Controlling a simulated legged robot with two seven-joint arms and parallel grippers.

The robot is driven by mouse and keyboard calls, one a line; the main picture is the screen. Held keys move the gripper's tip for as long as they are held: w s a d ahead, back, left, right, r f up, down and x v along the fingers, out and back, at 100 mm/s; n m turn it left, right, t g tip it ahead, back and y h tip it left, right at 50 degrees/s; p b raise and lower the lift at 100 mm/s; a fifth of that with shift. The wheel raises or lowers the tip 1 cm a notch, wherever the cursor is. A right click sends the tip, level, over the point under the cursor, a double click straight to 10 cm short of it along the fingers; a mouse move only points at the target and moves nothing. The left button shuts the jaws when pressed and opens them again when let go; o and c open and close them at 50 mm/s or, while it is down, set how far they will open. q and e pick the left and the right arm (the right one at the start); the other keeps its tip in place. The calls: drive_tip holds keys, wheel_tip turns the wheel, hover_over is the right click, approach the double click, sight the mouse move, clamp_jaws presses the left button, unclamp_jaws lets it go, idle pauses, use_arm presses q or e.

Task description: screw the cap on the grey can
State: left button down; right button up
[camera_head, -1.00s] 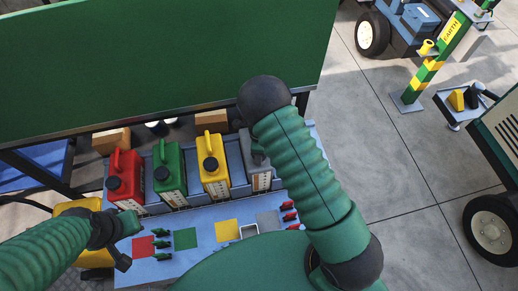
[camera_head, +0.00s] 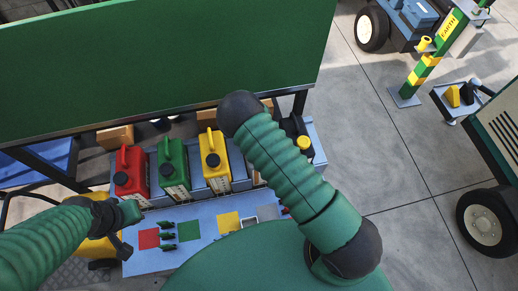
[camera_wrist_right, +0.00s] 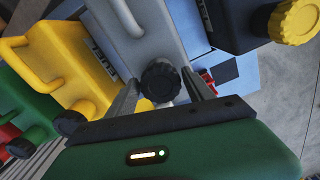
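The grey can (camera_wrist_right: 152,38) is seen from above in the right wrist view, with a black cap (camera_wrist_right: 160,80) at its opening. I cannot tell whether the cap is threaded or just resting there. My right gripper (camera_wrist_right: 160,84) is open, with one finger on each side of the cap and narrow gaps visible. In the head view my right arm hides the grey can and the right gripper. My left gripper (camera_head: 130,212) is over the bench's left end, away from the grey can; its fingers are not clear.
Red (camera_head: 130,172), green (camera_head: 172,168) and yellow (camera_head: 214,160) cans stand in a row to the left. A dark can with a yellow cap (camera_wrist_right: 294,20) stands close on the right. The bench (camera_head: 205,235) carries coloured squares and small red and green items. A green panel (camera_head: 160,65) rises behind.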

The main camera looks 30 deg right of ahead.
drive_tip(key=shift+o, duration=1)
